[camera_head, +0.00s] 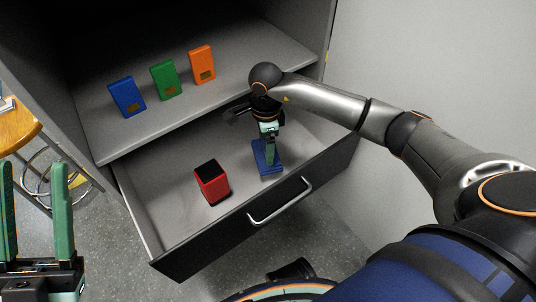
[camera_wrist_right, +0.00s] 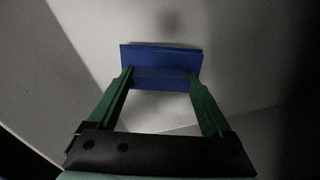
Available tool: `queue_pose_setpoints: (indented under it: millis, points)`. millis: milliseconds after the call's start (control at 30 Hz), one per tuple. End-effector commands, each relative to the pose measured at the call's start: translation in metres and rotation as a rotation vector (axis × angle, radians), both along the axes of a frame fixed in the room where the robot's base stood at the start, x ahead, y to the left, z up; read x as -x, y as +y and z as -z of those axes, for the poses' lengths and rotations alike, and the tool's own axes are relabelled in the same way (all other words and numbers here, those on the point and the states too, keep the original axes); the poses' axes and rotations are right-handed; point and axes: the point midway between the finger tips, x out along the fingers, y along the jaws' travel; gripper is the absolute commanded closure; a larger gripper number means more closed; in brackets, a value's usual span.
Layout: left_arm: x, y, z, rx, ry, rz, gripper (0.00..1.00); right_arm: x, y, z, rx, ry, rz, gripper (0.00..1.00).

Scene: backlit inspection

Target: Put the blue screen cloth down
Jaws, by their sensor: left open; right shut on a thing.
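The blue screen cloth (camera_head: 267,158) is a folded blue piece inside the open drawer, at its right part. My right gripper (camera_head: 268,140) comes down over it from above and is shut on it. In the right wrist view the blue cloth (camera_wrist_right: 162,66) lies between the two green fingers of my right gripper (camera_wrist_right: 160,85), against the pale drawer floor. I cannot tell whether its lower edge touches the floor. My left gripper (camera_head: 38,215) is open and empty at the left edge of the head view, outside the drawer.
A red box with a dark top (camera_head: 211,183) stands in the drawer (camera_head: 158,190), left of the cloth. Blue (camera_head: 127,97), green (camera_head: 165,80) and orange (camera_head: 202,65) cases stand on the shelf above. A wooden stool (camera_head: 16,131) is at the left. The drawer's left part is clear.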

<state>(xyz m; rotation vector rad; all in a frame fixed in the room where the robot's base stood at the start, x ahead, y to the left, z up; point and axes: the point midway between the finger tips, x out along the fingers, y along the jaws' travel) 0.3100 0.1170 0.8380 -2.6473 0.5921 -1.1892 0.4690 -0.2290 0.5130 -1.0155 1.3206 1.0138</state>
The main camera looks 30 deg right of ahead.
Motion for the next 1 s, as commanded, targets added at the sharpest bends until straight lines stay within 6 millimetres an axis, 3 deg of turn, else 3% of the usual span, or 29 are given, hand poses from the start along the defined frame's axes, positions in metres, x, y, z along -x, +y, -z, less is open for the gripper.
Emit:
queue_pose_setpoints:
  millis: [200, 633, 667, 800, 1000]
  points:
    - [-0.002, -0.003, 0.03, -0.022, 0.011, -0.01, 0.5, 0.002, 0.008, 0.033, -0.001, 0.002, -0.007, 0.69]
    - [-0.002, -0.004, 0.032, -0.016, 0.016, -0.012, 0.5, 0.003, 0.008, 0.038, 0.0, 0.0, -0.007, 0.69]
    - [-0.002, -0.004, 0.031, -0.016, 0.016, -0.012, 0.5, 0.003, 0.009, 0.036, 0.0, 0.0, -0.007, 0.13]
    - [-0.002, -0.004, 0.031, -0.017, 0.016, -0.013, 0.5, 0.003, 0.008, 0.036, 0.0, 0.001, -0.007, 0.0]
    - [-0.002, -0.004, 0.031, -0.02, 0.014, -0.013, 0.5, 0.003, 0.008, 0.036, 0.0, 0.001, -0.007, 0.0]
